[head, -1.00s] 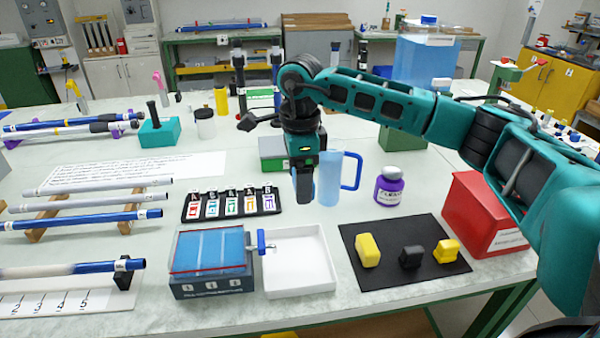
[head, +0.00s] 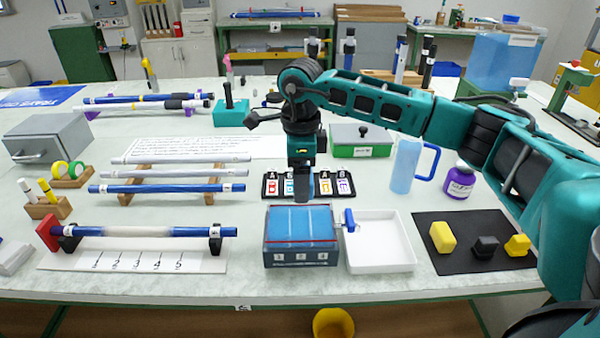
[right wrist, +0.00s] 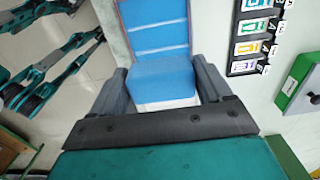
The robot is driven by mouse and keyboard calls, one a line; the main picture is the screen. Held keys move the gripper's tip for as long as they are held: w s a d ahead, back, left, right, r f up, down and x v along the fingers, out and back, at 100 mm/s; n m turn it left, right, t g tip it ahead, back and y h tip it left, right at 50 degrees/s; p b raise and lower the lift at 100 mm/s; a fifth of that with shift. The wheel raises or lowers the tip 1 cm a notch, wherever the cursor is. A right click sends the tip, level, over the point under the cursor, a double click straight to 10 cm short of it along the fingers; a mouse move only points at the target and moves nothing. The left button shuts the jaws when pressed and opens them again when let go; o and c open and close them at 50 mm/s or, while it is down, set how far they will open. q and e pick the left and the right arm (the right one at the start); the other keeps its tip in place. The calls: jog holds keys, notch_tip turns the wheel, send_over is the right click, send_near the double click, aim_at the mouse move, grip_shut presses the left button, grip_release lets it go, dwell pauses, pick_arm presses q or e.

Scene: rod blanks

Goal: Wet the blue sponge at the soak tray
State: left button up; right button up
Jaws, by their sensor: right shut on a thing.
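The soak tray (head: 300,257) is a grey box at the table's front with a red rim line, blue inside, thin dividers and numbered labels. It also shows at the top of the right wrist view (right wrist: 125,12). My right gripper (head: 303,190) is just behind and above the tray's far edge in the head view. In the right wrist view its fingers (right wrist: 163,82) are shut on the blue sponge (right wrist: 162,75), a blue block with a white layer. My left gripper is not in view.
A white tray (head: 385,262) with a blue clamp-like part (head: 350,220) adjoins the soak tray. Right of it lies a black mat (head: 450,262) with yellow and black blocks. A labelled card rack (head: 345,196) lies behind; a blue jug (head: 404,165) stands at right.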

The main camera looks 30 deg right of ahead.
jog(key=shift+w+a+f, duration=0.1)
jog(key=shift+w+a, duration=0.05)
jog(key=shift+a, duration=0.2)
jog(key=shift+f, duration=0.7)
jog(key=shift+f+b, duration=0.45)
jog(key=shift+f, duration=0.45)
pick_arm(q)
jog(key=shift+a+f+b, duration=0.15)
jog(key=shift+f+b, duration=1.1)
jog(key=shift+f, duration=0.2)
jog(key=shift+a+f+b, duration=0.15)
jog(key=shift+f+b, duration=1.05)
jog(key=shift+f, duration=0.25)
pick_arm(e)
jog(key=shift+f, duration=3.65)
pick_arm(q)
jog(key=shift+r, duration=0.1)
pick_arm(e)
jog(key=shift+r, duration=0.1)
pick_arm(q)
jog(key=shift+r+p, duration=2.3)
jog(key=shift+p, duration=0.05)
pick_arm(e)
jog(key=shift+r, duration=3.25)
